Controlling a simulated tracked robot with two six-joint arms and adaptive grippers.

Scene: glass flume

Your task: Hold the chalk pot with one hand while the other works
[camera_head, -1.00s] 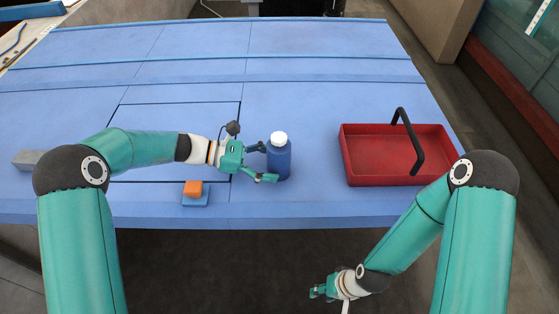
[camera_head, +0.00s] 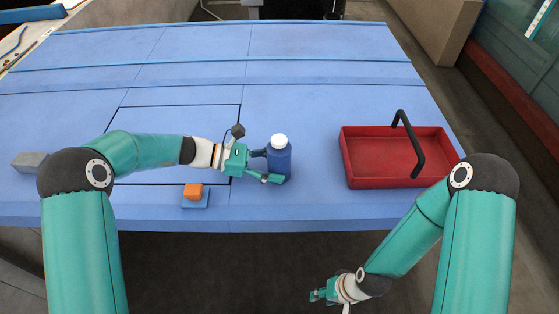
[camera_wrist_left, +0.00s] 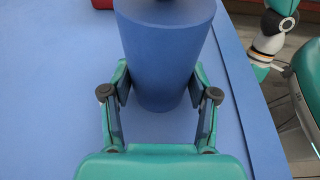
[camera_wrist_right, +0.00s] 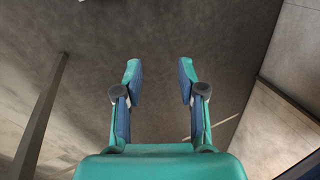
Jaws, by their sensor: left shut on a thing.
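The chalk pot (camera_head: 279,160) is a blue cylinder with a white top, standing upright on the blue bench. My left gripper (camera_head: 271,166) reaches it from the left, with its fingers on either side of the body. In the left wrist view the pot (camera_wrist_left: 168,50) stands between the two fingers (camera_wrist_left: 162,95), which are shut on its sides. My right gripper (camera_head: 318,296) hangs low in front of the bench, away from everything. In the right wrist view its fingers (camera_wrist_right: 160,85) are apart with nothing between them.
A red tray (camera_head: 350,170) with a black handle (camera_head: 411,145) stands right of the pot. An orange block (camera_head: 193,190) sits on a small blue piece (camera_head: 196,203) near the front edge. A grey block (camera_head: 27,161) lies at far left. The bench behind the pot is clear.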

